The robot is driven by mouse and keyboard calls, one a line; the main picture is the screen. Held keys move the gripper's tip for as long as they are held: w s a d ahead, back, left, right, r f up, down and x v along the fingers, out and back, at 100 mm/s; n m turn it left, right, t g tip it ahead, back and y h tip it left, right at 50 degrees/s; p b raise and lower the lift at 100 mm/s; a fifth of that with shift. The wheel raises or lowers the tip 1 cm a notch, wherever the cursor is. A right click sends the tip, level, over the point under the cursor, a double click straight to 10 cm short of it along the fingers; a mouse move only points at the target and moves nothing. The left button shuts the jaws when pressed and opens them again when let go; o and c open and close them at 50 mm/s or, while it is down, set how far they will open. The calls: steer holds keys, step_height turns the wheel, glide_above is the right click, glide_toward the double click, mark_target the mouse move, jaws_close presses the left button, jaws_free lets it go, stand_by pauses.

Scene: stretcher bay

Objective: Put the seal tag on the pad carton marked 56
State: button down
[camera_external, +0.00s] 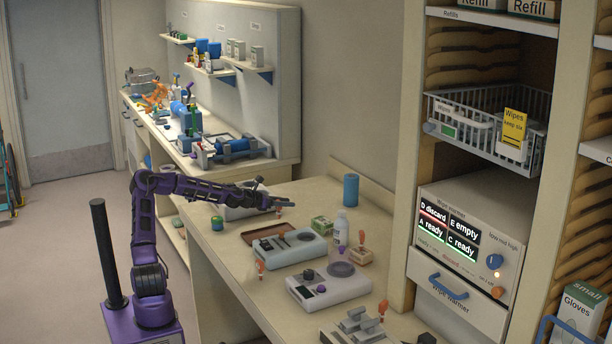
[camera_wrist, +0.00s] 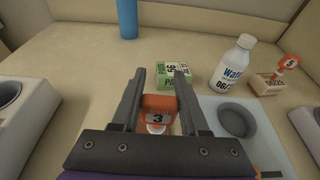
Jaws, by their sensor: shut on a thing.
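My gripper (camera_external: 280,202) is shut on an orange tag marked 3 (camera_wrist: 159,106), with a pale part at its lower end. The tag hangs below the fingertips in the external view (camera_external: 278,209), above the bench. The green and white pad carton marked 56 (camera_wrist: 174,72) lies on the bench beyond the fingers in the wrist view, apart from the tag. In the external view the carton (camera_external: 321,225) is right of and below my gripper. The right finger hides a little of the carton's right side in the wrist view.
A white bottle (camera_external: 341,228) stands right of the carton. A blue cylinder (camera_external: 350,190) stands behind. A wooden block (camera_external: 361,255) bears another orange tag, marked 5 (camera_wrist: 290,62). Grey-white devices (camera_external: 290,249) and a brown tray (camera_external: 262,232) stand nearer. Bare bench lies behind the carton.

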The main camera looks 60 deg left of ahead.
steer(key=w+d+r+p, duration=0.1)
steer(key=w+d+r, duration=0.2)
steer(key=w, duration=0.6)
steer(key=w+d+r, duration=0.4)
steer(key=w, duration=0.5)
steer(key=b, duration=0.3)
glide_above(333, 222)
step_height(333, 222, down, 10)
steer(key=shift+a+r, duration=0.1)
steer(key=shift+f, duration=0.25)
steer(key=shift+c, duration=2.1)
jaws_free()
steer(key=shift+r, duration=0.1)
